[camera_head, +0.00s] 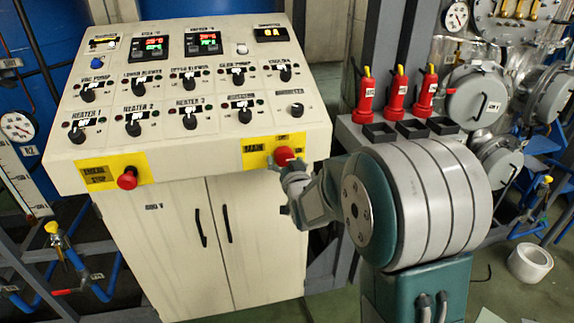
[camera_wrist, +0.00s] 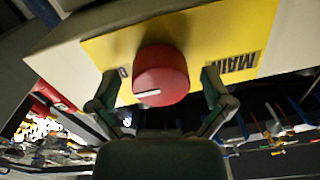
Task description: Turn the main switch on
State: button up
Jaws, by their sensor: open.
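The main switch is a red round knob (camera_head: 284,156) on a yellow plate (camera_head: 259,151) marked MAIN, on the front edge of the control panel. In the wrist view the red knob (camera_wrist: 160,75) shows a white mark at its lower left. My gripper (camera_head: 293,168) is at the knob, and its two fingers (camera_wrist: 162,100) stand open on either side of it. A gap shows between the knob and each finger in the wrist view. My gripper hides part of the plate's lower right in the head view.
A red emergency stop button (camera_head: 127,178) sits on another yellow plate to the left. Black knobs (camera_head: 190,122) and displays cover the panel top. Several small red extinguisher-like items (camera_head: 366,95) stand right of the cabinet. Cabinet doors (camera_head: 210,240) are closed below.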

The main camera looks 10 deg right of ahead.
jog(key=s, duration=1.1)
jog(key=shift+s+d, duration=0.2)
jog(key=shift+s, duration=0.2)
jog(key=s+r+n+g, duration=0.2)
jog(key=s+g, duration=1)
jog(key=s, duration=1.2)
jog(key=shift+a+h, duration=0.25)
jog(key=shift+h, duration=0.05)
